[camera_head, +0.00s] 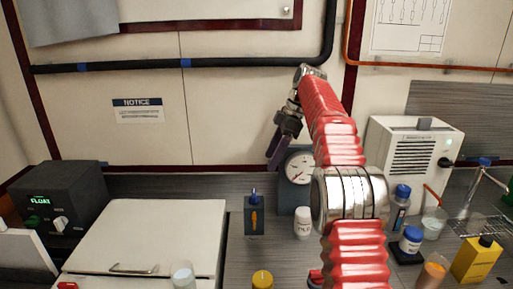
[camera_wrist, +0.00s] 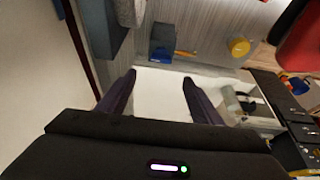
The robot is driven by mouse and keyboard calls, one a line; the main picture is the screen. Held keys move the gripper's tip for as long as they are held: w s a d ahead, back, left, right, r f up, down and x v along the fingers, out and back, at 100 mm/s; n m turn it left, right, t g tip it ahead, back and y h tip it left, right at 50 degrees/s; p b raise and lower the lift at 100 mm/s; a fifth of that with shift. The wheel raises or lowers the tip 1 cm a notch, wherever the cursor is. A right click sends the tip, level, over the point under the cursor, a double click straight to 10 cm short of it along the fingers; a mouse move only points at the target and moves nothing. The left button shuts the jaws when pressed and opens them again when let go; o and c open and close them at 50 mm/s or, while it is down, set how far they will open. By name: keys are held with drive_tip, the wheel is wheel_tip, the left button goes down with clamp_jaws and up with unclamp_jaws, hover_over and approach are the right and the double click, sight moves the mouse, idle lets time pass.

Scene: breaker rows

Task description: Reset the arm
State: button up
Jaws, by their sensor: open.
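My red, ribbed arm rises from the bottom right of centre in the head view and bends near the top. My gripper (camera_head: 273,160) hangs from its upper end, left of the arm and in front of the back wall. It is close to the round dial gauge (camera_head: 300,168) in the picture; I cannot tell if they touch. In the wrist view my gripper (camera_wrist: 159,79) shows two dark purple fingers spread apart with nothing between them. Beyond the fingers lies a white surface.
A white lidded box (camera_head: 150,235) and a black "FLOAT" unit (camera_head: 60,195) stand left. A dark blue holder (camera_head: 254,215), a white bottle (camera_head: 303,222) and a yellow-capped container (camera_head: 262,279) stand near the arm. A white vented unit (camera_head: 410,150) and several bottles crowd the right.

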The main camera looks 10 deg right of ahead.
drive_tip(key=s+a+r+m+t+h, duration=0.1)
drive_tip(key=s+a+r+m, duration=0.15)
drive_tip(key=s, duration=0.35)
drive_tip(key=s+a+r+m+t+h, duration=0.1)
drive_tip(key=s+m, duration=0.2)
drive_tip(key=s, duration=0.4)
drive_tip(key=s+a+r+m+h, duration=0.1)
drive_tip(key=s+a+r+m, duration=0.15)
drive_tip(key=s, duration=0.35)
drive_tip(key=s+f+m+t, duration=0.1)
drive_tip(key=s+f+m, duration=0.3)
drive_tip(key=s+f, duration=0.3)
drive_tip(key=s+f+m+t+h, duration=0.1)
drive_tip(key=s+f+m, duration=0.2)
drive_tip(key=s+f, duration=0.4)
drive_tip(key=s, duration=0.7)
drive_tip(key=shift+s+a+m+t, duration=0.25)
drive_tip(key=shift+m+t, duration=0.15)
drive_tip(key=shift+c, duration=0.3)
